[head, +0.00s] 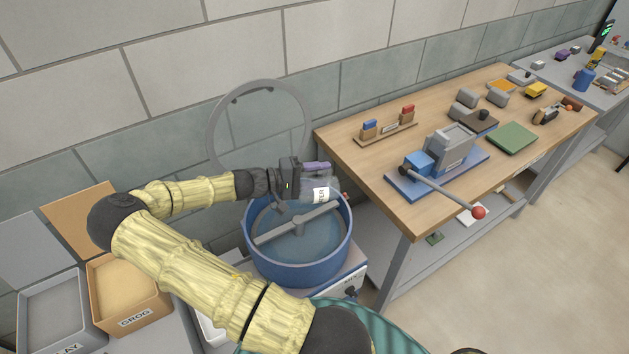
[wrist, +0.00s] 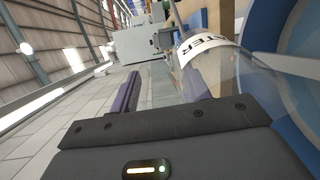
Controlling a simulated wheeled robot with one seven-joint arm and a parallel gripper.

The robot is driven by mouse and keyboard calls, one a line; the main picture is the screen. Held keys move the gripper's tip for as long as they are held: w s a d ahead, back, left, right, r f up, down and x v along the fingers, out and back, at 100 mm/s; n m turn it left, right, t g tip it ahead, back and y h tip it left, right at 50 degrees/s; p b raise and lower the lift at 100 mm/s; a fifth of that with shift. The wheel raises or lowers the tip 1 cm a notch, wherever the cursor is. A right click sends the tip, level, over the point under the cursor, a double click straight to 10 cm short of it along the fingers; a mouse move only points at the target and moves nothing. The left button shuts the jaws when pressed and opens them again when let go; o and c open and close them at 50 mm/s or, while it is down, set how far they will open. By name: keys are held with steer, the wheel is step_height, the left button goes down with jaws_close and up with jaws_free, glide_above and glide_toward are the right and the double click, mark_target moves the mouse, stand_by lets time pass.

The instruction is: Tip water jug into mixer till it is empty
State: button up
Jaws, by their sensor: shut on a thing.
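The clear water jug (head: 327,183) with a white label is over the blue mixer (head: 298,275) in the head view. Its label lettering runs sideways, so the jug looks tipped. My gripper (head: 314,167) is shut on the jug above the mixer's back rim. In the wrist view, the jug (wrist: 232,75) lies just right of my gripper's purple fingers (wrist: 147,78), and the mixer's blue wall (wrist: 296,145) is at the right edge. The mixer's bowl holds a grey paddle bar and a bluish-grey bottom. I cannot tell how much water is in the jug; its grip point is hidden.
The mixer's clear round lid (head: 258,125) stands raised behind it, near the wall. A wooden workbench (head: 365,170) with a blue lever press (head: 440,160) stands to the right. A grog bin (head: 128,285) and a grey clay bin (head: 55,310) are at the left.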

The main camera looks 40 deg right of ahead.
mark_target(333, 179)
steer(key=shift+s+d+r+t+y+p, duration=0.35)
steer(key=shift+d+y+p, duration=0.3)
steer(key=shift+y+p, duration=0.3)
steer(key=shift+d+f, duration=0.1)
steer(key=shift+f, duration=0.05)
steer(key=shift+s+d+r+y+p, duration=0.15)
steer(key=shift+r+y+p, duration=0.1)
steer(key=shift+p, duration=0.2)
steer(key=shift+s+d+t+y+p, duration=0.2)
steer(key=shift+d+t+y+p, duration=0.1)
steer(key=shift+t+y+p, duration=0.35)
steer(key=shift+s+d+f+t+y+p, duration=0.1)
steer(key=shift+s+d+t+y+p, duration=0.2)
steer(key=shift+y+p, duration=0.4)
steer(key=shift+d+f+t+y+p, duration=0.2)
steer(key=shift+d+t+y+p, duration=0.15)
steer(key=shift+y, duration=0.2)
steer(key=shift+f, duration=0.1)
